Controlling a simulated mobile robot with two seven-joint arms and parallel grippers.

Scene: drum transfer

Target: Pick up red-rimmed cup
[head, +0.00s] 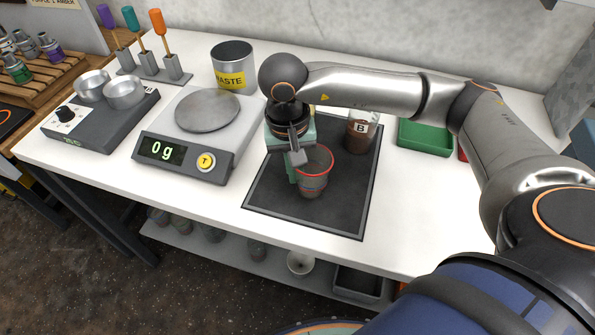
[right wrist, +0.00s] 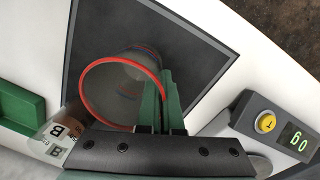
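The red-rimmed cup (head: 314,184) is clear and stands at the front middle of the dark mat (head: 270,200). In the right wrist view the cup (right wrist: 108,90) opens toward the camera, its red rim plain and its base farther off. My right gripper (head: 294,172) comes down at the cup's left side. In the right wrist view its green fingers (right wrist: 163,90) are close together with the cup's rim and wall between them. I cannot tell whether the cup's base touches the mat. My left gripper is not in view.
A brown-filled jar marked B (head: 357,137) stands behind the cup on the mat. A scale (head: 180,165) reading 0 g is left, with a waste bin (head: 232,78) behind it. A green tray (head: 425,136) is at right. The mat's front is clear.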

